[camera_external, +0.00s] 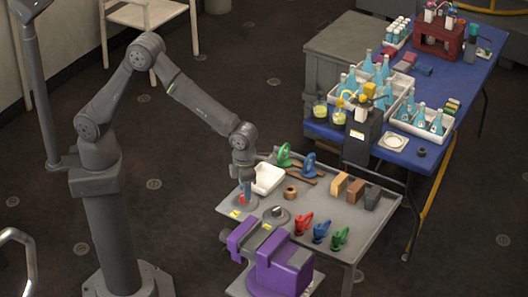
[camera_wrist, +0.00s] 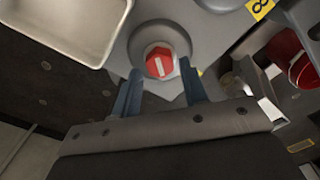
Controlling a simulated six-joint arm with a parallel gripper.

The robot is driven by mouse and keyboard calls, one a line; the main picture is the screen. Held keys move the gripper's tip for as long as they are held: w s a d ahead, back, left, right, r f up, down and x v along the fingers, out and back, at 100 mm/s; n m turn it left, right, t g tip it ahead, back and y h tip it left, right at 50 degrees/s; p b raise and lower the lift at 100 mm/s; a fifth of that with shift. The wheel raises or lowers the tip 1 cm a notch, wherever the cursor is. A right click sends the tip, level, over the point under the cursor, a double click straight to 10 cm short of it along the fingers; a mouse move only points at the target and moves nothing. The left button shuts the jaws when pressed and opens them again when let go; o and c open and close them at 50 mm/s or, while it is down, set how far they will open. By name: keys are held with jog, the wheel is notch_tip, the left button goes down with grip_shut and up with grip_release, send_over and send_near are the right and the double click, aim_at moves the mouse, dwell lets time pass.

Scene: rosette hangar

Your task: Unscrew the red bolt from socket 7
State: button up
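The red bolt (camera_wrist: 159,62) has a hexagonal head with a white stripe across it. It sits in a grey round socket (camera_wrist: 177,98) on a grey plate in the wrist view. It also shows as a small red spot in the external view (camera_external: 244,198). My gripper (camera_wrist: 161,77) is open, with one blue-grey finger on each side of the bolt head and a gap wider than the head. It points down over the bolt in the external view (camera_external: 244,187). Contact with the bolt cannot be told. No number 7 is readable.
A label reading 8 (camera_wrist: 261,8) marks a neighbouring socket. A white tray (camera_external: 268,179) lies close beside my gripper. A purple vise (camera_external: 279,270) stands at the table's front. Red (camera_external: 303,222), blue (camera_external: 321,231) and green (camera_external: 340,238) handled tools lie to the right.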

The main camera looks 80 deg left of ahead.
jog(key=shift+f, duration=0.1)
jog(key=shift+f, duration=0.9)
grip_shut()
jog(key=n, duration=0.5)
jog(key=shift+n, duration=0.4)
jog(key=n, duration=0.4)
jog(key=shift+r, duration=0.1)
jog(key=shift+n, duration=1.2)
jog(key=n, duration=0.7)
